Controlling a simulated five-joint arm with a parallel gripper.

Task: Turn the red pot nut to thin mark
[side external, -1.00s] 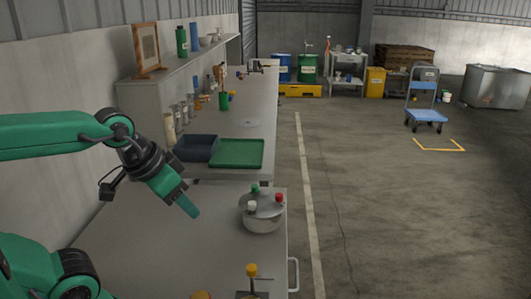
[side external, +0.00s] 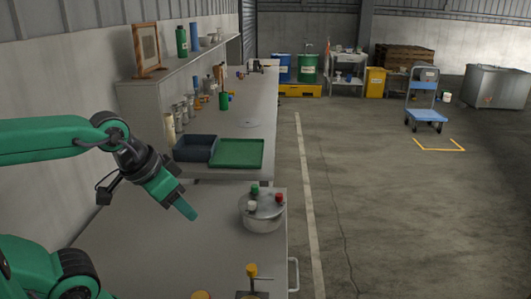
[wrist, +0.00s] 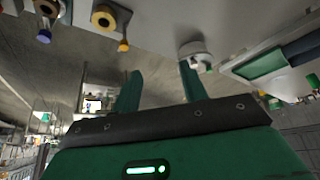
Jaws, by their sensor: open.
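A round grey pot (side external: 262,212) stands on the near bench in the side external view. Its lid carries a red nut (side external: 279,197), a green nut (side external: 255,189) and a white nut (side external: 252,206). My gripper (side external: 190,212) is to the left of the pot, apart from it, pointing down and to the right. In the wrist view my gripper (wrist: 160,82) shows two green fingers spread apart with nothing between them. The pot (wrist: 195,48) shows there beyond the right finger. The thin mark cannot be made out in either view.
A yellow-topped fitting (side external: 252,270) stands near the bench's front edge. A green tray (side external: 236,154) and a dark blue tray (side external: 195,148) lie on the bench behind. The near bench surface (side external: 150,250) left of the pot is clear.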

